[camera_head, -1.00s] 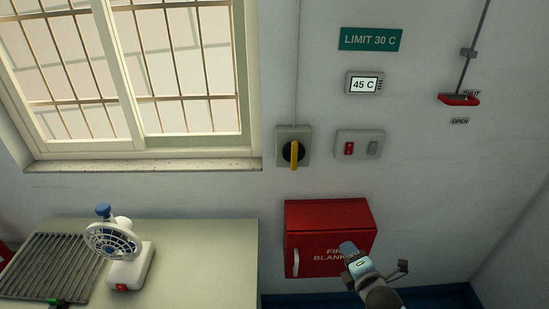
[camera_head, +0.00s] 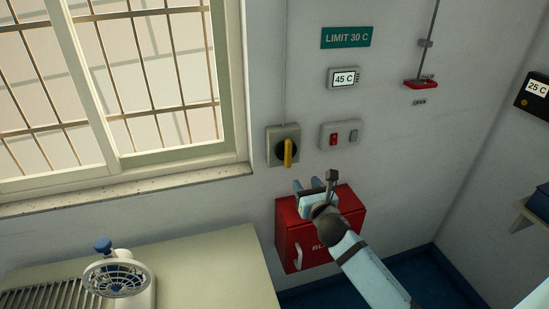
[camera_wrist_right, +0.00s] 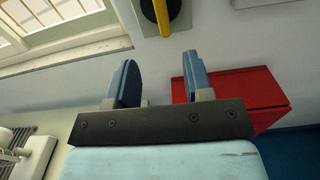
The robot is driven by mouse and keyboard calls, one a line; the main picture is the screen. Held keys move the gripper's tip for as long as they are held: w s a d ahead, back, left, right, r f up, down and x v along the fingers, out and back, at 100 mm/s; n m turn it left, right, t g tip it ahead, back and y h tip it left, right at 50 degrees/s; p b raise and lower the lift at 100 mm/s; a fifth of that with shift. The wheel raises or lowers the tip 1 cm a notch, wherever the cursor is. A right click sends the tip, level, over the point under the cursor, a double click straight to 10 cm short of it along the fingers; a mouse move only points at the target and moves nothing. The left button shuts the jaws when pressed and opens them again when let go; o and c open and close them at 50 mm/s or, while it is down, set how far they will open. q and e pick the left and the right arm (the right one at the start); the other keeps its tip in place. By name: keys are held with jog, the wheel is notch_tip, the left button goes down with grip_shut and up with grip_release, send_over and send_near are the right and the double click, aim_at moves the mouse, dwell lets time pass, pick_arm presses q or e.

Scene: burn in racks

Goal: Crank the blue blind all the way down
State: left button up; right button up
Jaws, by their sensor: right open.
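No blue blind shows in any view; the barred window (camera_head: 150,75) at the upper left is uncovered in the part I see. Right of it, a grey wall box (camera_head: 273,146) carries a black round knob with a yellow handle (camera_head: 288,152) pointing down. A thin line runs up the wall from this box. My right gripper (camera_head: 307,186) is open and empty, below and slightly right of the yellow handle, in front of the red box. In the right wrist view, the yellow handle (camera_wrist_right: 162,15) lies beyond the two blue fingers (camera_wrist_right: 160,65), apart from them. My left gripper is not in view.
A red fire blanket box (camera_head: 340,205) is partly hidden behind my right gripper. A two-button panel (camera_head: 341,136), a 45 C display (camera_head: 344,78) and a red-handled lever (camera_head: 421,85) are on the wall. A white fan (camera_head: 117,278) stands on the counter (camera_head: 215,265).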

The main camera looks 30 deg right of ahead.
aim_at(290, 156)
jog(key=p+x, duration=0.1)
jog(key=x, duration=0.5)
jog(key=p+x, duration=0.1)
jog(key=x, duration=0.5)
jog(key=shift+w+d+r, duration=0.2)
jog(key=shift+w, duration=0.05)
jog(key=shift+p+x, duration=0.3)
jog(key=shift+x, duration=0.45)
jog(key=shift+c, duration=0.2)
jog(key=shift+f, duration=0.1)
grip_shut()
